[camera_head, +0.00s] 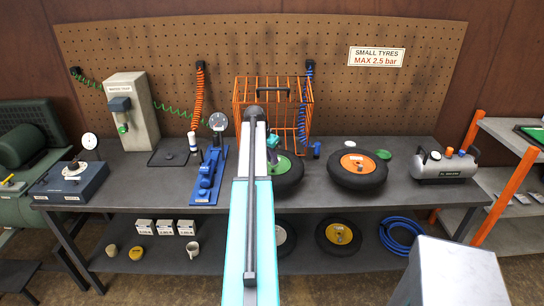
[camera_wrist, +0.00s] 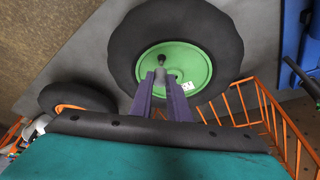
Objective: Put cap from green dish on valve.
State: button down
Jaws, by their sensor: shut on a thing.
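In the wrist view my gripper (camera_wrist: 161,80) has its two purple fingers close together over the green hub (camera_wrist: 190,62) of a black tyre (camera_wrist: 125,45). A small grey piece, which looks like the cap (camera_wrist: 160,75), sits between the fingertips. A short dark stem, which looks like the valve (camera_wrist: 161,59), shows just beyond them at the hub. I cannot tell whether cap and valve touch. In the head view my arm partly hides this tyre (camera_head: 290,178). A small green dish (camera_head: 383,154) lies on the bench at the right and looks empty.
An orange wire cage (camera_head: 305,100) stands behind the green-hub tyre. A second tyre with an orange hub (camera_head: 357,164) lies to the right, then a grey compressor tank (camera_head: 444,165). A blue tool (camera_head: 207,178) with a gauge stands on the left.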

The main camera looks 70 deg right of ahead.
aim_at(272, 164)
jog(key=shift+f, duration=0.55)
jog(key=shift+a+f+b, duration=0.1)
jog(key=shift+f+b, duration=0.85)
jog(key=shift+f, duration=0.3)
dwell(3.0)
jog(key=c, duration=1.3)
grip_release()
jog(key=shift+r+p, duration=1.6)
jog(key=shift+r, duration=2.15)
